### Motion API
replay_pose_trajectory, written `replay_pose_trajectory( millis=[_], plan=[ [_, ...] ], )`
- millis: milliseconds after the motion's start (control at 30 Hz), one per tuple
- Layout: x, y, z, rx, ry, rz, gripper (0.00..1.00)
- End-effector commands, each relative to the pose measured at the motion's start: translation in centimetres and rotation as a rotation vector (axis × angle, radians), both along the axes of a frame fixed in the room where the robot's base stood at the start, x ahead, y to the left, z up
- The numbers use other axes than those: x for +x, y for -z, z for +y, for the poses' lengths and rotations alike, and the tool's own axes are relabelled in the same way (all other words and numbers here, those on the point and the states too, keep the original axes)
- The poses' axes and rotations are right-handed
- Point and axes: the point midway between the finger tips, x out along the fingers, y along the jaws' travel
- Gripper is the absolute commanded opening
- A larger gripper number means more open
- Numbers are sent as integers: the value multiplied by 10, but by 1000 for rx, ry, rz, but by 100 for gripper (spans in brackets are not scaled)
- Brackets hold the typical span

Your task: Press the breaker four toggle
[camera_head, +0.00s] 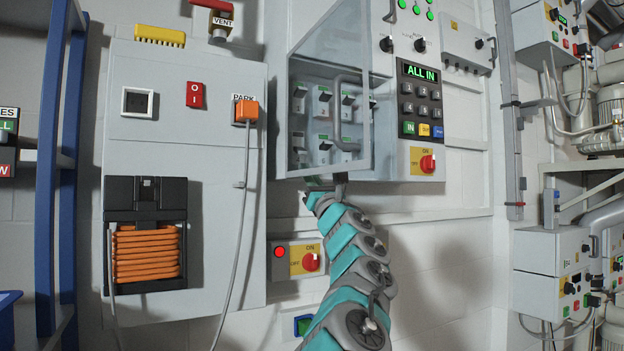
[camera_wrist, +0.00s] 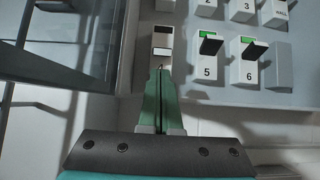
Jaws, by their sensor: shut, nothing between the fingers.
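Breaker four (camera_wrist: 163,42) is the light housing left of breaker 5 in the wrist view, its number hidden. Its face shows a dark part above a pale toggle, with no green visible. It also shows at the lower left of the breaker rows in the head view (camera_head: 298,144), behind clear glass. My gripper (camera_wrist: 161,72) is shut and empty, its teal fingers pointing up at the lower end of breaker four. I cannot tell whether the tips touch it.
Breaker 5 (camera_wrist: 208,58) and breaker 6 (camera_wrist: 248,62) stand to the right, with dark toggles and green marks. The glass door (camera_head: 335,45) stands open, close on the left in the wrist view (camera_wrist: 65,40). A keypad (camera_head: 421,100) reads "ALL IN".

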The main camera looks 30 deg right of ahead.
Motion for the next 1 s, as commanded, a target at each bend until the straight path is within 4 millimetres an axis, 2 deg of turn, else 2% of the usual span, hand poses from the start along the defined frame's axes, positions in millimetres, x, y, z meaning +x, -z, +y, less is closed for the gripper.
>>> replay_pose_trajectory(
  millis=[400, 1000],
  plan=[
    [21, -16, 0, 1, 2, 1, 0],
    [23, -19, 0, 0, 2, 4, 0]
  ],
)
